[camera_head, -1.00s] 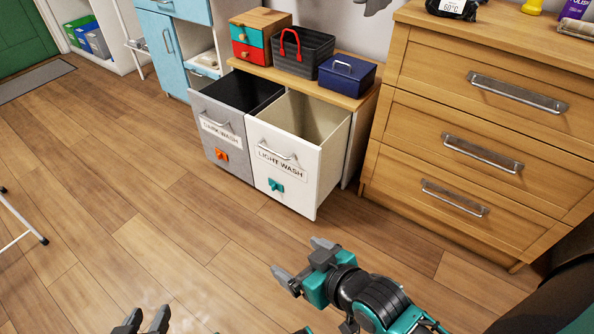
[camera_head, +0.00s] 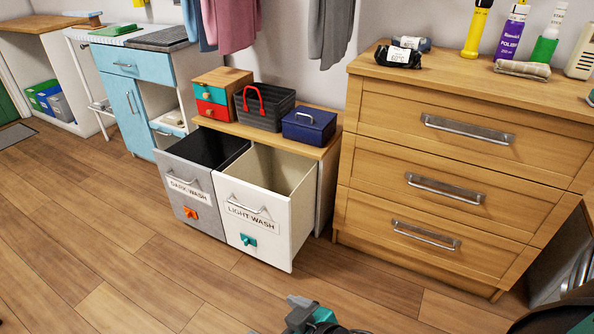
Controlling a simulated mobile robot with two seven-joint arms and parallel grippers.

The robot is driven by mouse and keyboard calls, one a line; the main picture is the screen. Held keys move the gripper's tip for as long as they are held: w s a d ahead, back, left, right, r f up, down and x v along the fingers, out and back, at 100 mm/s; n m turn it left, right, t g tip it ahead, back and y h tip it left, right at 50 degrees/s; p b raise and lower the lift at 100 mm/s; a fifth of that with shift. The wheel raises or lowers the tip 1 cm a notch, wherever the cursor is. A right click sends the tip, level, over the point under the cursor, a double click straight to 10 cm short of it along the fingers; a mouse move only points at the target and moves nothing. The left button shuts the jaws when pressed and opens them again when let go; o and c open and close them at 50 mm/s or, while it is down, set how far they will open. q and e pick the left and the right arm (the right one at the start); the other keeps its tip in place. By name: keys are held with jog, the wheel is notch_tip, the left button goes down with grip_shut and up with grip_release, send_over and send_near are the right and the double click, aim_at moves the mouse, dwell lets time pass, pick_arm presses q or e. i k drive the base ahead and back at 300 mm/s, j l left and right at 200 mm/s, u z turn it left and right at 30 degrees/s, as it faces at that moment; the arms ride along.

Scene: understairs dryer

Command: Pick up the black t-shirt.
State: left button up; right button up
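A small black folded cloth bundle (camera_head: 398,57) with a white label lies on the left part of the wooden dresser top in the head view. It may be the black t-shirt; its shape is too bundled to be sure. My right gripper (camera_head: 300,306) shows only in part at the bottom edge, low over the floor and well away from the bundle. How far its fingers are apart is not visible. My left gripper is out of view.
The wooden dresser (camera_head: 430,165) has a dark bluish bundle (camera_head: 412,43), a rolled cloth (camera_head: 522,69) and bottles on top. The dark wash bin (camera_head: 188,197) and light wash bin (camera_head: 255,215) stand pulled open. Clothes (camera_head: 330,30) hang above. The floor in front is clear.

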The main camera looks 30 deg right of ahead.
aim_at(391, 56)
jog(key=l+z, duration=0.1)
jog(key=z, duration=0.4)
jog(key=l+z, duration=0.1)
jog(key=z, duration=0.4)
jog(key=l+z, duration=0.1)
jog(key=z, duration=0.35)
jog(key=i+l+u, duration=0.15)
jog(key=u, duration=0.7)
jog(key=i+l+u, duration=0.1)
jog(key=l+u, duration=0.15)
jog(key=l, duration=0.15)
jog(key=i+l+u, duration=0.1)
jog(key=l+u, duration=0.15)
jog(key=l, duration=0.2)
